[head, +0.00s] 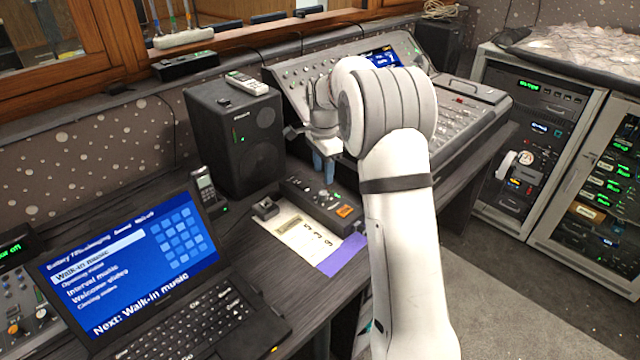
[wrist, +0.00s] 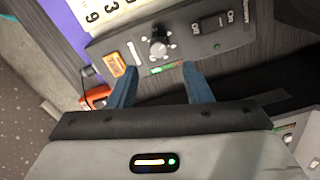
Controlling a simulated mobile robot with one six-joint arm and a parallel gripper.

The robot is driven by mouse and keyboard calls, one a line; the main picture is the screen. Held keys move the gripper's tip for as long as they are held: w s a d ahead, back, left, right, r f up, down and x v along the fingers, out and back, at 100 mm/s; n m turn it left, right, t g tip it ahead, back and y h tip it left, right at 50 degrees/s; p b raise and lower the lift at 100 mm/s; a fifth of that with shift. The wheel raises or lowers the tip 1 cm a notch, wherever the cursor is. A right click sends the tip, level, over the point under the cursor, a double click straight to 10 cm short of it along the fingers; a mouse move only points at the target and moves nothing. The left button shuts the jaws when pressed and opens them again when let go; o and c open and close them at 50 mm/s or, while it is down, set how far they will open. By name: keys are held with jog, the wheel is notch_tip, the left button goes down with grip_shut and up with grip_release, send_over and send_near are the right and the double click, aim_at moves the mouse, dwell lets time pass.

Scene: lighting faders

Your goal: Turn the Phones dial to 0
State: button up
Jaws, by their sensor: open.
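A small dark control box (head: 308,199) lies on the desk in front of the speaker. The marks are too small to read, so I cannot tell the dial's setting or confirm the Phones label. My gripper (wrist: 160,72) has its two blue fingers apart, with nothing between them. The dial lies just beyond the fingertips and looks untouched. In the head view my gripper (head: 323,178) hangs above the box's back edge.
A black speaker (head: 236,140) stands left of my gripper, and a large mixing desk (head: 465,125) is behind and right. A laptop (head: 150,270), a handset (head: 204,188) and a number sheet (head: 300,236) with a purple strip (head: 343,255) lie nearby. An orange object (wrist: 97,96) shows beside the box.

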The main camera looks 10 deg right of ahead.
aim_at(323, 192)
notch_tip(323, 192, down, 7)
jog(key=shift+s+r, duration=0.1)
jog(key=shift+c, duration=0.5)
grip_shut()
